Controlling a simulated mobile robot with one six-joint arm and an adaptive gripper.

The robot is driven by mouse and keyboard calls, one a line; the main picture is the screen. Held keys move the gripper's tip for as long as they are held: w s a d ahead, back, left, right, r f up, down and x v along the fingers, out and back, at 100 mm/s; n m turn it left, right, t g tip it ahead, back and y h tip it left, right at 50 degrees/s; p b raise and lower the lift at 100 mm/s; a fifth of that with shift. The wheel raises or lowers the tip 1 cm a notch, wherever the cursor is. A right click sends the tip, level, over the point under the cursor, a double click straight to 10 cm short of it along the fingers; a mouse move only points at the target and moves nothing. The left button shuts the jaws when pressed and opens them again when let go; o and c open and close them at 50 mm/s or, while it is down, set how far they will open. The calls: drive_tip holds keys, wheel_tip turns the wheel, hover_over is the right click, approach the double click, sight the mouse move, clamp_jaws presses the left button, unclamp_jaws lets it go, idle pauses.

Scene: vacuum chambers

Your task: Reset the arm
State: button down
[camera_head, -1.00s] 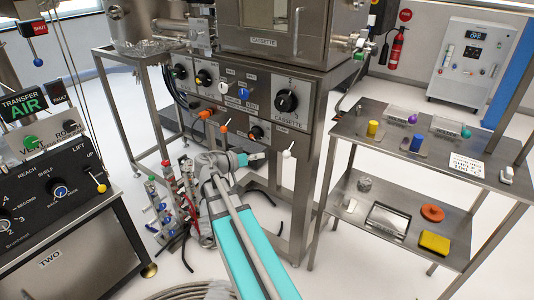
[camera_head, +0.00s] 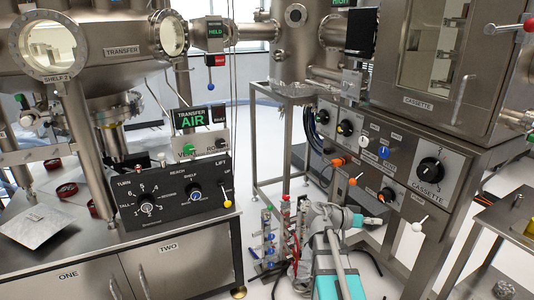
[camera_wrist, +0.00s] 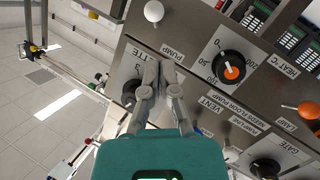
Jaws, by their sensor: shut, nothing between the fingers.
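My arm, with a teal link and grey joints, reaches up from the bottom of the head view, right of the middle. My gripper (camera_head: 376,221) is at its end, in front of the lower part of the cassette control panel (camera_head: 380,165). In the wrist view my gripper (camera_wrist: 160,66) has its two grey fingers together, with nothing seen between them. Behind the fingers is the panel with a black knob (camera_wrist: 133,88), an orange-centred black dial (camera_wrist: 232,71) and a white ball-ended lever (camera_wrist: 154,11). The gap between fingertips and panel is hard to judge.
A steel cabinet (camera_head: 190,268) with a black control box (camera_head: 175,196) stands at the left. A small rack of coloured valves (camera_head: 268,238) is close left of my arm. The cassette chamber (camera_head: 440,85) rises at the right, with a steel shelf (camera_head: 500,222) at the right edge.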

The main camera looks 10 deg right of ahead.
drive_tip(key=shift+a+f, duration=0.1)
drive_tip(key=a+f+n+t+y, duration=0.2)
drive_tip(key=a+f+n+y, duration=0.55)
drive_tip(key=a+f, duration=0.5)
drive_tip(key=s+a+f+n+y, duration=0.1)
drive_tip(key=s+a+n+y, duration=0.2)
drive_tip(key=a, duration=0.7)
drive_tip(key=a+f+n+y, duration=0.2)
drive_tip(key=a+n+y, duration=0.25)
drive_tip(key=a, duration=0.55)
wheel_tip(320, 180, up, 23)
drive_tip(key=p, duration=2.2)
drive_tip(key=shift+d+f+m+t+y, duration=0.2)
drive_tip(key=shift+d+m+t+y, duration=0.05)
drive_tip(key=shift+m+t+y, duration=0.15)
